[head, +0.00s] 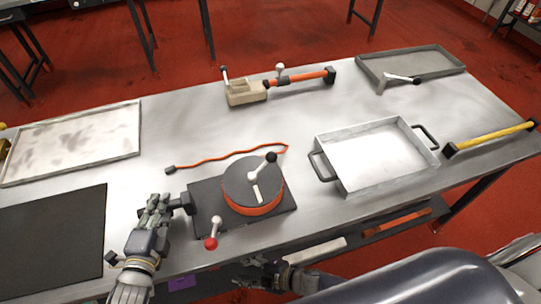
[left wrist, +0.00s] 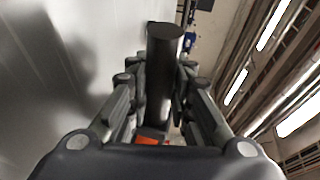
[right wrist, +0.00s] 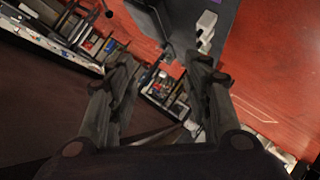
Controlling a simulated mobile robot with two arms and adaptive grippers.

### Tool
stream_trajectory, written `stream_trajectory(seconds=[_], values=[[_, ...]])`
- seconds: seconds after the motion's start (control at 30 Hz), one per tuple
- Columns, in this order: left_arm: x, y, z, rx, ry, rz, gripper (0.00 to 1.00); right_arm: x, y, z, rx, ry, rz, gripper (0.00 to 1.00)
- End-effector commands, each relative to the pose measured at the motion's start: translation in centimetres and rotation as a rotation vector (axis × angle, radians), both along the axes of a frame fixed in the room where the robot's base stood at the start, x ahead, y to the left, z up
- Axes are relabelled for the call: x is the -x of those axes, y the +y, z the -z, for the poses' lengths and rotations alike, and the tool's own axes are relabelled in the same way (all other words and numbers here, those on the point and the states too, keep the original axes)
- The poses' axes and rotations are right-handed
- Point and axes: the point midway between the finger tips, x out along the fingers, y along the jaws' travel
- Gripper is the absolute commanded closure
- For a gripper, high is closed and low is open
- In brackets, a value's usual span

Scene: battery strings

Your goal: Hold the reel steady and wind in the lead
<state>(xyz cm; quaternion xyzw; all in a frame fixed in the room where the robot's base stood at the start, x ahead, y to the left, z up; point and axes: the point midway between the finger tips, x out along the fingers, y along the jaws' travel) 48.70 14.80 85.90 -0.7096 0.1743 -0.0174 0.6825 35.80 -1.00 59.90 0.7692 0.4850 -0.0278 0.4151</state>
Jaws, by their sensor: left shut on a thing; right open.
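The reel (head: 240,178) is a dark-topped drum with an orange rim on a black base plate (head: 205,195). Its pale crank ends in a black knob (head: 271,157) at the upper right of the drum. A white lever with a red knob (head: 211,243) stands at the base's front. The orange lead (head: 235,153) lies wavy on the table behind the reel, ending in a dark plug (head: 170,169) at left. My left gripper (head: 172,206) is shut on the black handle (left wrist: 163,65) at the base's left side. My right gripper (head: 268,272) is open and empty, low beyond the table's front edge.
A metal tray with black handles (head: 342,181) stands right of the reel. A black mat (head: 52,240) and a shallow tray (head: 138,140) lie at left. Orange-handled and yellow-handled (head: 495,137) tools lie behind and at right.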

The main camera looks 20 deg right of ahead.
Motion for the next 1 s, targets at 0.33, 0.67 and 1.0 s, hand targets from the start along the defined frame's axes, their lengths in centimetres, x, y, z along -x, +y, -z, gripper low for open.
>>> stream_trajectory(seconds=[0.33, 0.67, 1.0], values=[[0.4, 0.0, 1.2, -0.003, 0.026, -0.001, 1.0, 15.0, 9.8, -12.3, -0.196, -0.444, -0.823, 0.54], [0.4, -0.1, 1.2, -0.003, 0.026, -0.001, 1.0, 27.9, 6.6, -19.2, -0.414, -0.773, -1.411, 0.54], [0.4, -0.1, 1.1, -0.003, 0.026, -0.001, 1.0, 14.2, 7.5, -27.2, -0.314, -1.514, -1.675, 0.54]])
